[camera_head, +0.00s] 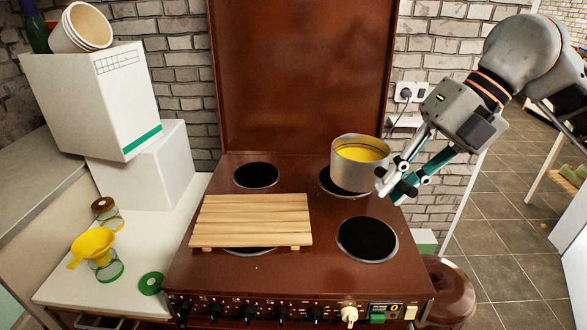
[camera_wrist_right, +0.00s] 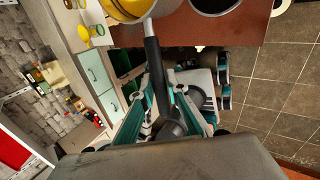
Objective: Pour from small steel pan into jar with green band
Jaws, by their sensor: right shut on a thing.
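The small steel pan (camera_head: 340,172) holds yellow liquid and is level over the back right burner; I cannot tell whether it touches the stove. My right gripper (camera_head: 396,187) is shut on its handle, on the pan's right. In the right wrist view the dark handle (camera_wrist_right: 153,55) runs between the fingers of my right gripper (camera_wrist_right: 166,98). The jar with green band (camera_head: 110,271) stands upright on the white counter at left, with a yellow funnel (camera_head: 92,245) in its mouth. My left gripper is not in view.
A slatted wooden board (camera_head: 250,220) lies over the front left burner, between pan and jar. A green ring-shaped lid (camera_head: 151,283) lies beside the jar. A brown-topped jar (camera_head: 106,213) stands behind it. White boxes (camera_head: 90,95) rise at the back left. The front right burner (camera_head: 367,238) is bare.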

